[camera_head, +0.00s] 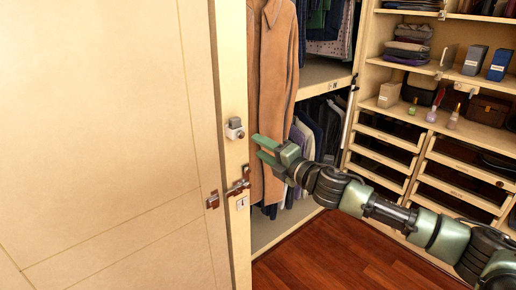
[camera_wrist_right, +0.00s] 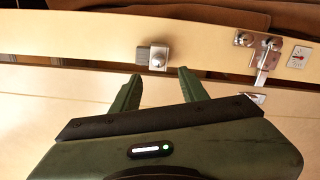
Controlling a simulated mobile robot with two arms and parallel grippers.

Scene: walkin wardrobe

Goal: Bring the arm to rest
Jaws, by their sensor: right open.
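My right arm reaches in from the right in the head view. Its green gripper (camera_head: 262,149) is level and open beside the edge of the pale door (camera_head: 110,130), with a brown coat (camera_head: 277,70) behind it. In the right wrist view the two fingers (camera_wrist_right: 158,88) are spread apart with nothing between them. A grey lock knob (camera_head: 235,128) is on the door edge near the fingertips; it also shows beyond them in the right wrist view (camera_wrist_right: 156,57). A latch handle (camera_head: 238,186) sits lower on the door edge. My left gripper is not in view.
Shelves on the right hold folded clothes (camera_head: 407,45), boxes (camera_head: 475,60) and small bottles (camera_head: 454,117). Drawers (camera_head: 386,138) stand below them. Hanging clothes (camera_head: 320,122) fill the left bay. The wooden floor (camera_head: 345,255) is clear under my arm.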

